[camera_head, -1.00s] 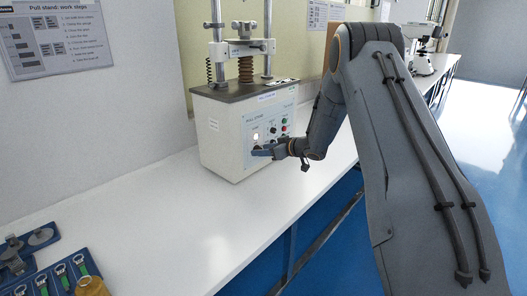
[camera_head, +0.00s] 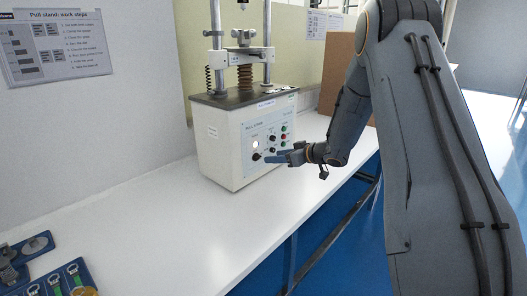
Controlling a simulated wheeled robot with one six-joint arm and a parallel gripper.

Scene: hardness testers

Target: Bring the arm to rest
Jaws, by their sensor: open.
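My gripper (camera_head: 284,158) is at the end of my grey arm, in front of the control panel of the white pull stand (camera_head: 222,150). It holds nothing that I can see. Its fingers point left toward the panel's lower knobs, and a small gap or contact cannot be told apart here. My arm comes in from the right side and hides part of the bench behind it.
The white bench (camera_head: 150,225) is clear in front of the pull stand. Blue trays with small tools (camera_head: 62,282) lie at the lower left. A brown board (camera_head: 337,72) stands behind my arm. A work steps sheet (camera_head: 60,45) hangs on the wall.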

